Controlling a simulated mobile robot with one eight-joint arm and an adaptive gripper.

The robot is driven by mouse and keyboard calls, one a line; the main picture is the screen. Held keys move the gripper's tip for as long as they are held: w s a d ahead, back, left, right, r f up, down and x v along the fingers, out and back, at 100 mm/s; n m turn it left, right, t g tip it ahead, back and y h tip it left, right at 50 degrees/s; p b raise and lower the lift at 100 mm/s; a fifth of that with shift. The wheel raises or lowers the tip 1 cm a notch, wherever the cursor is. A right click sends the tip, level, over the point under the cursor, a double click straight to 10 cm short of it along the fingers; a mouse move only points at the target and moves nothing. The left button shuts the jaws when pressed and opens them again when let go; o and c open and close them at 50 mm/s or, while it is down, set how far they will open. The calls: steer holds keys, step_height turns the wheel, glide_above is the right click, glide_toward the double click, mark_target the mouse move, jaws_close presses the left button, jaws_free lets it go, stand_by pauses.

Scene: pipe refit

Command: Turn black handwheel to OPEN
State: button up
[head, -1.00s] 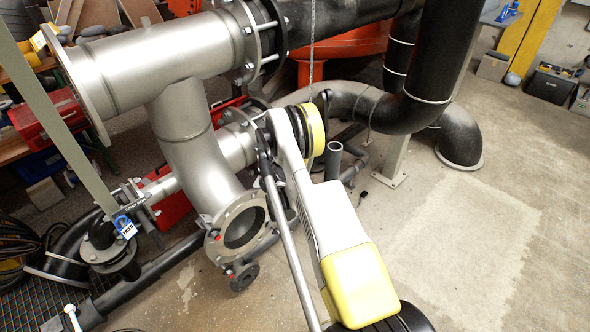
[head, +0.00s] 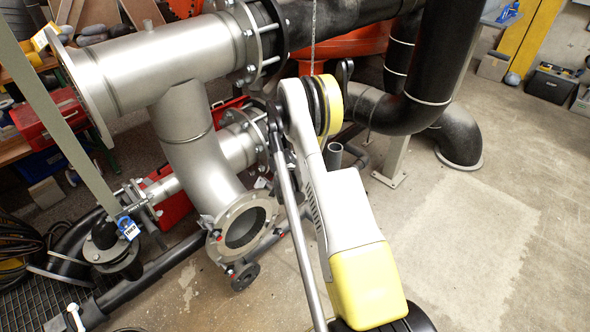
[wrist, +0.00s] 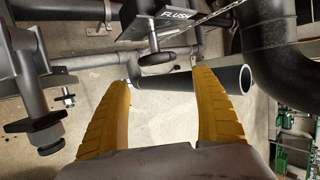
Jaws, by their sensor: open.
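In the wrist view, a dark handwheel-like knob (wrist: 157,57) hangs edge-on below a dark plate marked FLUSH (wrist: 170,20). I cannot tell for sure that it is the black handwheel, and no OPEN mark is readable. My gripper (wrist: 160,82) shows two yellow fingers spread wide apart with nothing held between them. The knob appears just beyond the fingertips, between them in the picture; contact is not visible. In the head view my own arm hides the gripper and this knob.
A dark open-ended pipe (wrist: 232,79) runs behind the fingertips. A dark fitting with a nut (wrist: 40,125) stands left of the gripper. In the head view, a large silver pipe (head: 160,60) and an open flange (head: 245,222) lie left of my arm; floor (head: 500,230) at right is clear.

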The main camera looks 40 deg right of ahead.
step_height(320, 180, up, 6)
steer(key=d+y+p, duration=0.2)
steer(key=y, duration=0.4)
steer(key=shift+m, duration=0.4)
steer(key=b+x, duration=0.4)
steer(key=x, duration=0.6)
steer(key=shift+a+f, duration=0.15)
steer(key=shift+f, duration=0.2)
steer(key=c, duration=1.1)
